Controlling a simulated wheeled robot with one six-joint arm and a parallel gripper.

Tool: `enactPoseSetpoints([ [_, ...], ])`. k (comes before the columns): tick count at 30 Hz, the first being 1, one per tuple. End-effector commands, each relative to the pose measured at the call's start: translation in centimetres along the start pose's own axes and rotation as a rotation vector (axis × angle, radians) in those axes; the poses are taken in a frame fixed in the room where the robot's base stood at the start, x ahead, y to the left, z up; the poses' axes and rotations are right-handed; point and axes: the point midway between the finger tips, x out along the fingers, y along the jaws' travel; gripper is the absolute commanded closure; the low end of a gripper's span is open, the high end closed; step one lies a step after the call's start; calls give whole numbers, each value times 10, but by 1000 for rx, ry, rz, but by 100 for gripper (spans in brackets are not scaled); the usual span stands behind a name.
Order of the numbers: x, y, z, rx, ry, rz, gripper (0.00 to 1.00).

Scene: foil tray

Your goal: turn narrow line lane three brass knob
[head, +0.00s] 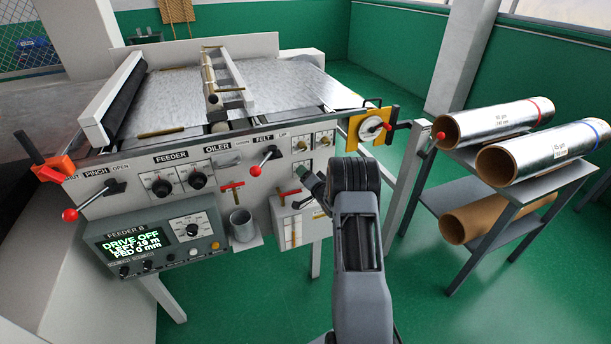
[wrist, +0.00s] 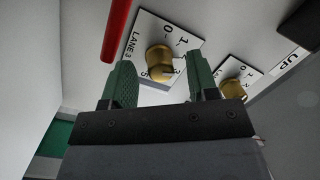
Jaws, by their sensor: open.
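The lane three brass knob (wrist: 158,62) sits on a white scale plate marked LANE 3 in the wrist view. My gripper (wrist: 160,75) is open, with one green finger to each side of this knob in the picture. I cannot tell whether either finger touches it. A second brass knob (wrist: 232,90) on its own plate lies just right of the right finger. In the head view my gripper (head: 309,180) is close to the panel's right part, below two small brass knobs. Which knob there is lane three I cannot tell, as my gripper hides part of that area.
A red bar (wrist: 117,30) runs close by the left finger. A red-knobbed lever (head: 264,160) sticks out left of my gripper. The feeder box (head: 150,245) and a metal cup (head: 242,226) are lower left. A rack (head: 510,200) with rolls stands right.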

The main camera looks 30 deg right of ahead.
Motion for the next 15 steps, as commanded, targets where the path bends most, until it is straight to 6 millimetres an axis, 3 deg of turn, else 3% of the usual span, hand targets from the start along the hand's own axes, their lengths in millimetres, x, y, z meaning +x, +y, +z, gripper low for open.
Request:
enactPoseSetpoints([
  [3,0,0,0,0,0,0,48],
  [15,0,0,0,0,-1,0,86],
])
